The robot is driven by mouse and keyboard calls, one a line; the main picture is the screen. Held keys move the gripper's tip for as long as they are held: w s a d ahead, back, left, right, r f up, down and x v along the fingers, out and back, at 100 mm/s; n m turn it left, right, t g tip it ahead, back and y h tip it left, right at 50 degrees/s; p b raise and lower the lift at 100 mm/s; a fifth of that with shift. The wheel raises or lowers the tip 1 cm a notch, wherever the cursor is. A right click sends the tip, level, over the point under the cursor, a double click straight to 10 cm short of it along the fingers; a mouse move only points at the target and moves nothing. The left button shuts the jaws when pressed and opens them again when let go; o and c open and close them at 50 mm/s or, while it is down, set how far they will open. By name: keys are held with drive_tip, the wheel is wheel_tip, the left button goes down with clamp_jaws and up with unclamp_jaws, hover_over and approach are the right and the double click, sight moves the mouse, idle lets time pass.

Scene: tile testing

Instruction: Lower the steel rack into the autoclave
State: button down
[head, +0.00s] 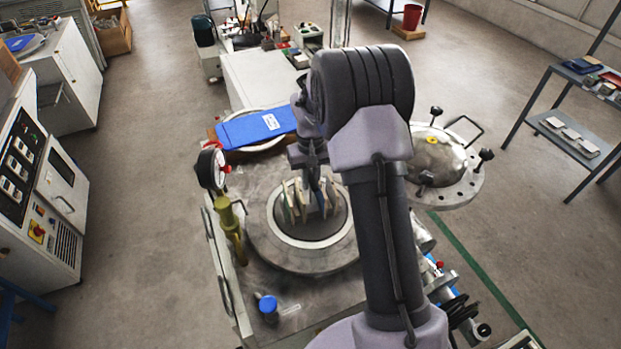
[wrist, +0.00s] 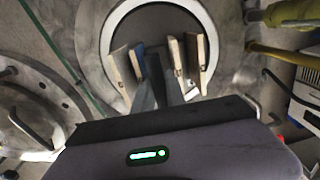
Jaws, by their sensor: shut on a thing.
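The steel rack (head: 312,208) carries several upright tiles (head: 289,203), pale and beige with one bluish; the tiles also show in the wrist view (wrist: 121,74). My gripper (head: 315,178) points down and is shut on the rack between the tiles; its fingers (wrist: 157,85) hide most of the rack's metal. The autoclave (head: 268,250) is a round steel vessel with an open mouth and a pale ring, seen also in the wrist view (wrist: 92,35). The rack hangs within the mouth's outline; I cannot tell how deep its lower end is.
The autoclave's round lid (head: 438,160) is swung aside to the right. A pressure gauge (head: 210,168) and a yellow-brass valve (head: 230,215) stand close left of the mouth. A blue folded cloth or pad (head: 255,128) lies behind it. A blue-capped item (head: 268,304) is in front.

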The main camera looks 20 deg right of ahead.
drive_tip(key=shift+f+b, duration=2.8)
drive_tip(key=shift+f, duration=1.6)
drive_tip(key=shift+f+b, duration=2.85)
drive_tip(key=shift+f, duration=2.8)
drive_tip(key=c, duration=1.3)
unclamp_jaws()
wheel_tip(320, 180, up, 20)
drive_tip(key=p, duration=1.4)
hover_over(310, 203)
drive_tip(key=shift+w+d+f, duration=0.1)
drive_tip(key=shift+d+f, duration=0.05)
